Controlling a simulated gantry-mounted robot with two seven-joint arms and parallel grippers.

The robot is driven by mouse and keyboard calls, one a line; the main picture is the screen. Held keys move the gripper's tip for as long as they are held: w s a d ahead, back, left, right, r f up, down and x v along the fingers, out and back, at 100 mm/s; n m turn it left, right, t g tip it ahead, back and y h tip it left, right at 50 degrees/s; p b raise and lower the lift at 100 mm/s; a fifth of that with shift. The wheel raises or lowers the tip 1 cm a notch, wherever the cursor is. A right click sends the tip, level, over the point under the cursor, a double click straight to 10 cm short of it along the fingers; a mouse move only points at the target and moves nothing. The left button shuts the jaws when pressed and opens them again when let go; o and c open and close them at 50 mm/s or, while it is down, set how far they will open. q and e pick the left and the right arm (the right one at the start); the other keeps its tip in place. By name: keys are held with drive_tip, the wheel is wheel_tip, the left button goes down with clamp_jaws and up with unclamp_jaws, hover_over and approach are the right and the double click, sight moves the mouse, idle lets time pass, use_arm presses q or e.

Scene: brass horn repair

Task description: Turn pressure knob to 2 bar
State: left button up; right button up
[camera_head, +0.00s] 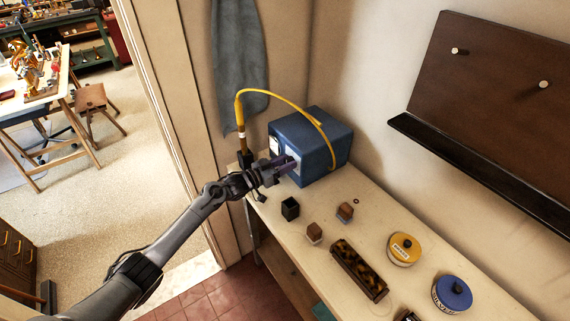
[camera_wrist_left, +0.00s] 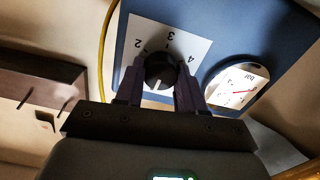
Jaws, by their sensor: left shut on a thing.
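The blue pressure box (camera_head: 325,145) stands at the far end of the bench. My left gripper (camera_head: 291,164) reaches its front face. In the left wrist view, the dark round knob (camera_wrist_left: 159,70) sits on a white scale plate (camera_wrist_left: 190,45) with the figures 2, 3 and 4, seen upside down. My left gripper (camera_wrist_left: 160,78) is shut on the knob, one finger on each side. A white mark shows on the knob's near part. A round gauge (camera_wrist_left: 225,88) with a red needle is beside the plate; its reading is too small to tell. My right gripper is not in view.
A yellow hose (camera_head: 275,94) arches over the box. On the bench (camera_head: 385,212) are a black cup (camera_head: 290,209), small blocks (camera_head: 314,233), a dark tray (camera_head: 347,259), a yellow tin (camera_head: 402,252) and a blue tin (camera_head: 448,297). A black ledge (camera_head: 480,165) juts from the wall.

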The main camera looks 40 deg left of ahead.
use_arm(q)
drive_tip(key=shift+d+f+m+b, duration=0.1)
drive_tip(key=shift+m+b, duration=1.6)
drive_tip(key=shift+m, duration=4)
drive_tip(key=shift+d+f+m+b, duration=0.1)
drive_tip(key=shift+m+b, duration=1.55)
drive_tip(key=shift+m, duration=4.05)
drive_tip(key=o, duration=1)
drive_tip(key=shift+s, duration=0.1)
drive_tip(key=shift+a, duration=0.1)
